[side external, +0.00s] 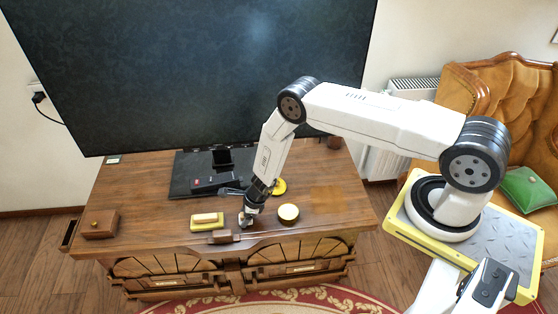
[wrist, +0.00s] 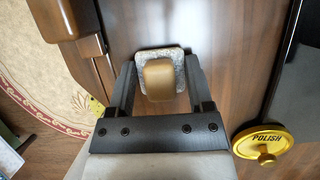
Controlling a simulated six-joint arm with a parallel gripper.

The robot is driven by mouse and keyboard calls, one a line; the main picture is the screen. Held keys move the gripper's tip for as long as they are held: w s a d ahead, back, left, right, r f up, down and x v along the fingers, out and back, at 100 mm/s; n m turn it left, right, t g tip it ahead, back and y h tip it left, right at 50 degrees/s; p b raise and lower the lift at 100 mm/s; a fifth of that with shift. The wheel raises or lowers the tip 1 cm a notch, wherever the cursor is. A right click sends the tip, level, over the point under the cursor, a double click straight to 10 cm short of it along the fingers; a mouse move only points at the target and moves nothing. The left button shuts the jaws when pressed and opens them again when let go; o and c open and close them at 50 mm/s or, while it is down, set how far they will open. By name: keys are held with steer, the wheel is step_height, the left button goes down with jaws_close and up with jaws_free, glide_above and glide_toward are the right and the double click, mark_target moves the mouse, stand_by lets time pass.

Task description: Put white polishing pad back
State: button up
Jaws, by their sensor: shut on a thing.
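The white polishing pad (wrist: 160,52) has a whitish-grey fuzzy base and a tan block handle. In the wrist view it sits between the two fingers of my gripper (wrist: 160,75), which is shut on it. In the side view my gripper (side external: 247,212) is low over the front middle of the wooden cabinet top, and the pad (side external: 244,222) is mostly hidden beneath it. I cannot tell whether the pad touches the wood.
A yellow pad (side external: 208,226) with a tan handle lies left of my gripper. A round tin (side external: 288,213) stands to the right, with its yellow POLISH lid (wrist: 262,141) behind. A small wooden box (side external: 100,224) is far left. A television (side external: 215,75) stands behind.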

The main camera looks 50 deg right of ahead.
steer(key=shift+f, duration=0.2)
steer(key=o, duration=1.3)
steer(key=shift+o, duration=0.2)
steer(key=shift+r, duration=0.15)
steer(key=v, duration=1.2)
steer(key=shift+r, duration=0.1)
